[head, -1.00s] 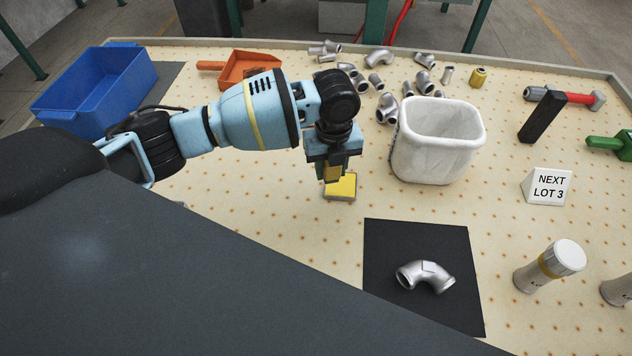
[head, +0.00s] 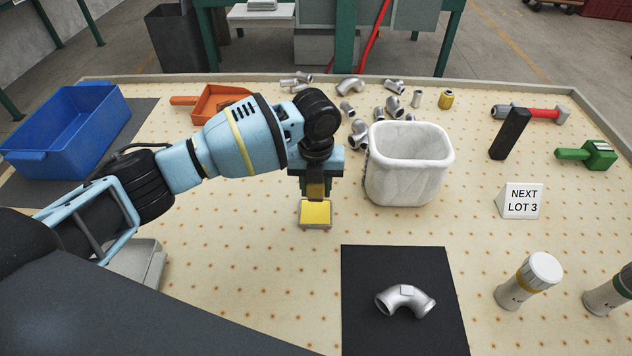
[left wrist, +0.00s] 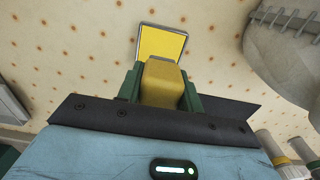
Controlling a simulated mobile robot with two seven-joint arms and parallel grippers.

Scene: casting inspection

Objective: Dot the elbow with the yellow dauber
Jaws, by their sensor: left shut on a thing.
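The silver elbow (head: 405,300) lies on a black mat (head: 362,335) at the front, right of centre in the head view. My left gripper (head: 316,186) points down and is shut on the yellow dauber, a yellow block (left wrist: 162,82) between green fingers in the left wrist view. The dauber is at the back edge of a square yellow ink pad (head: 315,214), which also shows in the left wrist view (left wrist: 160,43). I cannot tell whether dauber and pad touch. My right gripper is not in view.
A white bin (head: 410,165) stands right of my left gripper, with loose fittings behind it. A "NEXT LOT 3" sign (head: 522,201) and a yellow-banded bottle (head: 528,281) stand to the right. A blue crate (head: 65,130) is at the left. The board between pad and mat is clear.

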